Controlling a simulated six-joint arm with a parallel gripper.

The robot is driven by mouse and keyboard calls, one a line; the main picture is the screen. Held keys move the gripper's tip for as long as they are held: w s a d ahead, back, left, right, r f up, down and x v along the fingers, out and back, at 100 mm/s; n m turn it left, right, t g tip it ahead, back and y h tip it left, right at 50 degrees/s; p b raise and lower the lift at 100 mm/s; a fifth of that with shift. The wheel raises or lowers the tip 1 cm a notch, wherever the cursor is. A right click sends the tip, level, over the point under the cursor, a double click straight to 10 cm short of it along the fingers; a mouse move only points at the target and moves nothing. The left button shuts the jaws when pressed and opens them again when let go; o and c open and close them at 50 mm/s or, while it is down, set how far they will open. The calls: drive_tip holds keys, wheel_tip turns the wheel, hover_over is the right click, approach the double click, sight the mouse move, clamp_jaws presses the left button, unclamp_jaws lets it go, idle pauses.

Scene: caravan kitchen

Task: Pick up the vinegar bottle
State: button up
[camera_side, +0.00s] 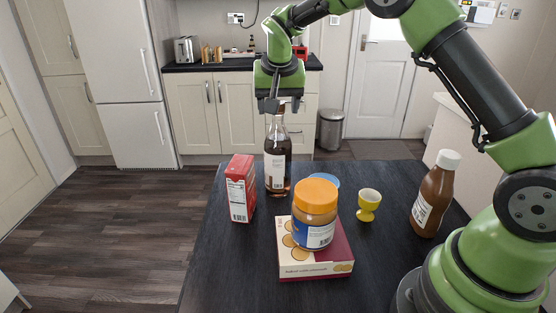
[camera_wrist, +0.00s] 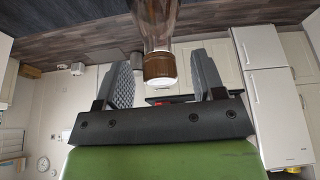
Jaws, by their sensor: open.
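The vinegar bottle (camera_side: 278,165) stands upright at the far edge of the dark table. It is clear glass with dark brown liquid, a pale label and a brown cap. My gripper (camera_side: 272,104) points down right at the bottle's top in the side view. In the wrist view, my gripper (camera_wrist: 160,82) is open, with one jaw on each side of the bottle's cap (camera_wrist: 159,68). A gap shows between the cap and each jaw there. The bottle's neck (camera_wrist: 157,22) runs up out of the wrist view.
A red carton (camera_side: 240,187) stands close left of the bottle. A peanut butter jar (camera_side: 316,212) sits on a flat box (camera_side: 298,262) in front. A blue round thing (camera_side: 326,181), a yellow egg cup (camera_side: 368,204) and a brown sauce bottle (camera_side: 436,195) are to the right.

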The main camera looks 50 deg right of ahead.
drive_tip(key=shift+x, duration=1.2)
drive_tip(key=shift+r, duration=0.1)
clamp_jaws()
